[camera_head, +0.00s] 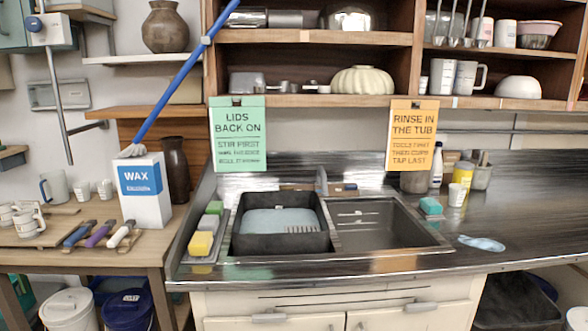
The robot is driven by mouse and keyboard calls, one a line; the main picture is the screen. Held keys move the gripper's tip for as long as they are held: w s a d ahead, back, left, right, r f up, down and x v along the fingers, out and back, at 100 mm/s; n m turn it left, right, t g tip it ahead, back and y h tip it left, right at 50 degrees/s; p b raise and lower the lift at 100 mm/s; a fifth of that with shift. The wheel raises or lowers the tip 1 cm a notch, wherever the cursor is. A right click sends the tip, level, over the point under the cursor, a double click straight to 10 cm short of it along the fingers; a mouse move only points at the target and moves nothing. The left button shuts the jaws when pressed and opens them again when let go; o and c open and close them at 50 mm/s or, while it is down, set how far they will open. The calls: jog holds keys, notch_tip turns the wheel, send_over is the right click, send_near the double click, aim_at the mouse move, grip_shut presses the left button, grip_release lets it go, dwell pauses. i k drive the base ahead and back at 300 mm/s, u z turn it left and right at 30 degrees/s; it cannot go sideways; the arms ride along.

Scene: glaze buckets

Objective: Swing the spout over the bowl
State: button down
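A double sink is set in the dark metal counter. Its left bowl is filled by a dark tub (238,232) with pale blue contents and a ribbed, rack-like piece. Its right bowl (375,222) is dark and looks empty. A short metallic upright (322,181) stands at the back between the two bowls. It may be the tap's spout, but it blends with the shiny backsplash, so I cannot tell which way it points. A white bowl (518,90) sits upside down on the upper right shelf. My gripper is not in view.
Sponges (201,243) lie left of the sink. Green (238,135) and orange (412,135) signs hang above the sink.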

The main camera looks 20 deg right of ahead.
aim_at(321, 174)
jog(key=u, duration=0.7)
jog(key=i, duration=0.85)
jog(key=u, duration=0.55)
